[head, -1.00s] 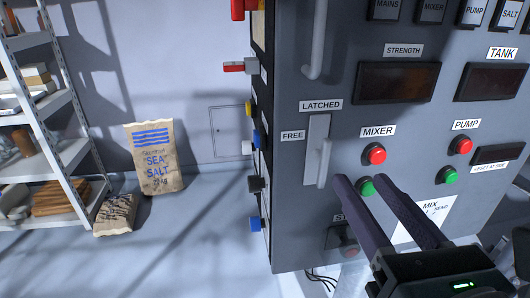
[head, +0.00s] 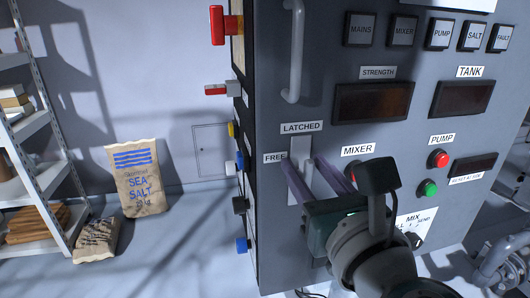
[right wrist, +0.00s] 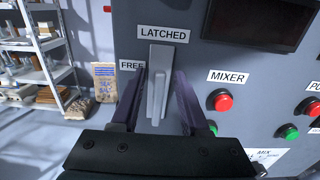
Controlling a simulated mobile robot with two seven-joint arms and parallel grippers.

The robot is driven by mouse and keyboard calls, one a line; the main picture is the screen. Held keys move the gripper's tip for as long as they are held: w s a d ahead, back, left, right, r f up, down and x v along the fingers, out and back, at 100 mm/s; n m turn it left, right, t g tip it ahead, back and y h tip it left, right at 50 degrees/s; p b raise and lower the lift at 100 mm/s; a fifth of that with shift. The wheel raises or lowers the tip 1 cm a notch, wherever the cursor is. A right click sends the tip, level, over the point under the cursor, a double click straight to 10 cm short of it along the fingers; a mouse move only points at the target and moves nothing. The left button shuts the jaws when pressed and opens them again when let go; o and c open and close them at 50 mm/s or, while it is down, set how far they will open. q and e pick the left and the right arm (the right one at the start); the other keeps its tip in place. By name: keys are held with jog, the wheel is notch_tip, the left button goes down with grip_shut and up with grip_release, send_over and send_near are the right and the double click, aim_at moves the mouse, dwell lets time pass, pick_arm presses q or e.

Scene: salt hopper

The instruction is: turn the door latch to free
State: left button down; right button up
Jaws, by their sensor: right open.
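The door latch (head: 297,146) is a light grey plate with a raised lever on the dark grey cabinet. Its lever stands upright, below the label LATCHED (head: 302,127) and beside the label FREE (head: 275,158). My right gripper (head: 303,164) is open in front of the latch, its two dark purple fingers on either side of the lever. In the right wrist view the latch (right wrist: 158,75) shows between the open fingertips (right wrist: 161,73); I cannot tell whether they touch it. The lower part of the latch is partly hidden in the head view. My left gripper is not in view.
The MIXER red button (right wrist: 221,101) is close to the right of the gripper. The PUMP buttons (head: 438,159) are farther right. A vertical door handle (head: 296,50) is above the latch. Coloured knobs (head: 240,205) stick out from the cabinet's left side. A salt sack (head: 137,180) stands by the wall.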

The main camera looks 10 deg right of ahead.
grip_shut()
